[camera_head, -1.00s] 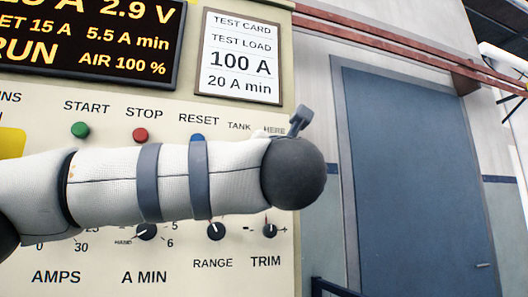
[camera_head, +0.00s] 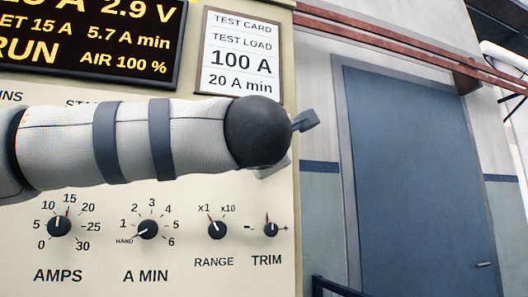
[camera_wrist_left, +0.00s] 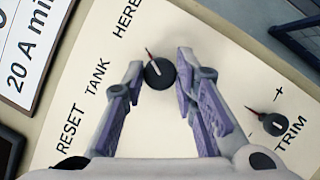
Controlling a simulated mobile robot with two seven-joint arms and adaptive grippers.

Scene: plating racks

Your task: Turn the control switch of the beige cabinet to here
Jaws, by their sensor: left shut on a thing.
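The control switch (camera_wrist_left: 160,77) is a round black knob with a red-and-white pointer on the beige cabinet (camera_wrist_left: 205,35). In the left wrist view the words TANK and HERE are printed beside it. The pointer tilts up and left in that picture, toward the HERE side. My left gripper (camera_wrist_left: 158,66) is shut on the switch, one finger on each side of the knob. In the head view my left arm crosses in front of the cabinet and hides the switch and its labels. My right gripper is not in view.
The TRIM knob (camera_wrist_left: 274,124) sits close to the right finger in the left wrist view. The head view shows the test card (camera_head: 241,53), the lit display (camera_head: 85,36), and the AMPS (camera_head: 60,225), A MIN (camera_head: 148,229) and RANGE (camera_head: 217,229) knobs. A blue door (camera_head: 410,180) stands right.

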